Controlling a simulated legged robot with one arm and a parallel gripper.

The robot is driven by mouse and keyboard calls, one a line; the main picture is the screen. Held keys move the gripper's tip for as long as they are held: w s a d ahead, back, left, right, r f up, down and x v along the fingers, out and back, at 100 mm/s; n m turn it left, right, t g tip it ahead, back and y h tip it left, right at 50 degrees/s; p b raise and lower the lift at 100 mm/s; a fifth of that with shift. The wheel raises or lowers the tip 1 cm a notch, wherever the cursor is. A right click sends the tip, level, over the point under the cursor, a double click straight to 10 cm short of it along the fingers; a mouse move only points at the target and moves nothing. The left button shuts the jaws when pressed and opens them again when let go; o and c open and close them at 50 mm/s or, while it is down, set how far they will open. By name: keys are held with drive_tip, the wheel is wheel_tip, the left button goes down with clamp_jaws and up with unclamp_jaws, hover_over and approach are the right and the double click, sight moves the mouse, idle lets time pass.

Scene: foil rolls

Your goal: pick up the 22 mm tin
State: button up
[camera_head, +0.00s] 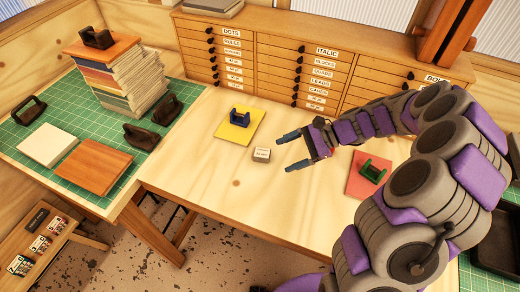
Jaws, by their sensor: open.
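A small tin (261,155) with a pale label on top stands on the wooden table (225,190), near the middle of the view. The print on its label is too small to read. My gripper (288,151) is open, with two blue-grey fingers pointing left. The fingertips are just to the right of the tin. Nothing shows between the fingers, and they look apart from the tin. My purple and grey arm comes in from the right and covers part of the table.
A green holder (373,171) sits on a red sheet (357,185) to the right. A labelled drawer cabinet (270,62) lines the back. The front of the table is clear.

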drive_tip(key=w+d+f+m+t+p, duration=0.1)
drive_tip(key=w+d+f+m, duration=0.1)
drive_tip(key=d, duration=0.1)
drive_tip(key=w+d+f+m+t+y+p, duration=0.1)
drive_tip(key=w+d+f+m, duration=0.1)
drive_tip(key=d, duration=0.1)
drive_tip(key=w+d+f+m+t+p, duration=0.1)
drive_tip(key=w+d+f+m, duration=0.1)
drive_tip(key=d+f, duration=0.1)
drive_tip(key=shift+w+d+m+t+y, duration=0.2)
drive_tip(key=shift+w+m+t+y, duration=0.1)
drive_tip(key=shift+m, duration=0.1)
drive_tip(key=b, duration=0.2)
approach(267, 153)
drive_tip(key=x, duration=0.2)
drive_tip(key=s+x, duration=0.1)
drive_tip(key=x, duration=0.1)
drive_tip(key=shift+a+f, duration=0.2)
drive_tip(key=shift+f, duration=0.05)
drive_tip(key=shift+w+b+x, duration=0.2)
drive_tip(key=shift+b+x, duration=0.05)
drive_tip(key=shift+x, duration=1.25)
drive_tip(key=shift+w+b+x, duration=0.2)
drive_tip(key=shift+w+x, duration=0.05)
drive_tip(key=shift+x, duration=1.25)
drive_tip(key=shift+r, duration=0.1)
drive_tip(key=shift+d, duration=0.1)
drive_tip(key=c, duration=1.1)
drive_tip(key=shift+r, duration=0.1)
